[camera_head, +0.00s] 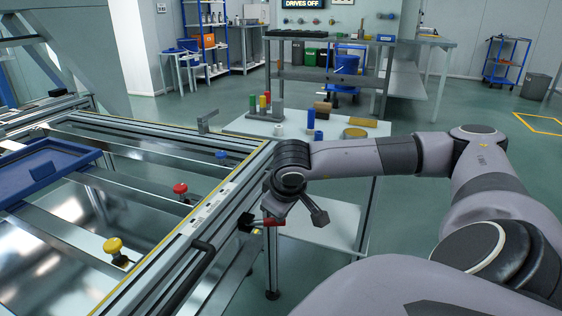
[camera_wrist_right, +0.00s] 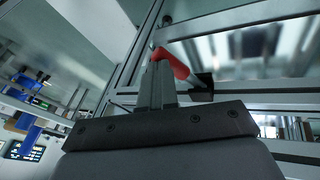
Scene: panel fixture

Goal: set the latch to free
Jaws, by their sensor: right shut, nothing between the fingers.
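The latch has a red handle (camera_head: 272,222) on a black mount (camera_head: 247,223) at the outer side of the panel frame. In the right wrist view the red handle (camera_wrist_right: 172,62) runs from the black mount (camera_wrist_right: 203,83) toward my fingertips. My right gripper (camera_wrist_right: 157,72) is shut and empty. Its fingertips are close beside the red handle; I cannot tell whether they touch it. In the head view my right wrist is just above the latch and the fingertips are hard to make out. My left gripper is not in view.
The metal frame (camera_head: 138,264) carries a yellow knob (camera_head: 113,246), a red knob (camera_head: 180,188), a blue knob (camera_head: 221,155) and a black bar handle (camera_head: 203,246). A blue tray (camera_head: 45,168) lies at the left. A table (camera_head: 335,130) with coloured cylinders stands behind my right arm.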

